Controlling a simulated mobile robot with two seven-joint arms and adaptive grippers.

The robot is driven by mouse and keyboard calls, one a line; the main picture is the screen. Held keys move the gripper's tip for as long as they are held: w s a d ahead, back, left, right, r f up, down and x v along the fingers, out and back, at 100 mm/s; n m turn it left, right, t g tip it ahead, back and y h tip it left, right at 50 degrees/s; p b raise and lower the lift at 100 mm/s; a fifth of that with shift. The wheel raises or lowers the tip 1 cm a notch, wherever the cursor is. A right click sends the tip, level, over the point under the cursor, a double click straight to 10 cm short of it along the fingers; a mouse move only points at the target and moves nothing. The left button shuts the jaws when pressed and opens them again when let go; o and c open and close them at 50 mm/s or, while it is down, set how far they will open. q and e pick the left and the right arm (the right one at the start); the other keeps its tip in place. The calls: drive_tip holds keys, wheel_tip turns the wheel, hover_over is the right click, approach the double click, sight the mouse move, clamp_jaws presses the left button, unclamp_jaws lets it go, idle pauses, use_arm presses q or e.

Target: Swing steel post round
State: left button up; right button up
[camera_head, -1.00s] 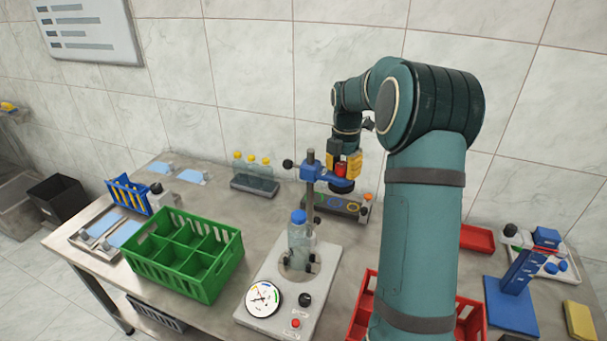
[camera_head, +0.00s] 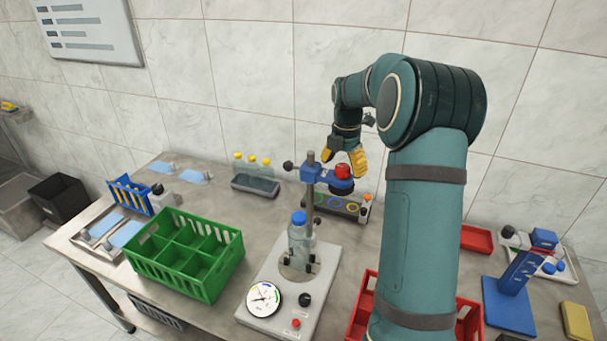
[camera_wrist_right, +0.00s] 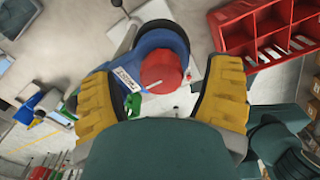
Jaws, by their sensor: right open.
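The steel post (camera_head: 309,190) stands upright at the back of a pale base unit (camera_head: 282,307). A blue arm (camera_head: 316,175) on the post carries a red knob (camera_head: 342,171) over a dark round head (camera_head: 341,187), out to the right of the post. A bottle with a blue cap (camera_head: 298,243) stands upright on the base in front of the post. My right gripper (camera_head: 344,162) is open just above and behind the red knob. In the right wrist view the red knob (camera_wrist_right: 161,71) lies between the spread yellow fingers, apart from both. My left gripper is not in view.
A green divided crate (camera_head: 184,253) stands left of the base unit. A red crate (camera_head: 361,305) is at the right, partly behind my arm. Yellow-capped bottles (camera_head: 252,172) stand in a rack behind. A blue stand (camera_head: 516,280) is at far right.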

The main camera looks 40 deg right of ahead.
drive_tip(key=shift+r+p, duration=1.7)
drive_tip(key=shift+r, duration=0.5)
drive_tip(key=shift+f, duration=0.1)
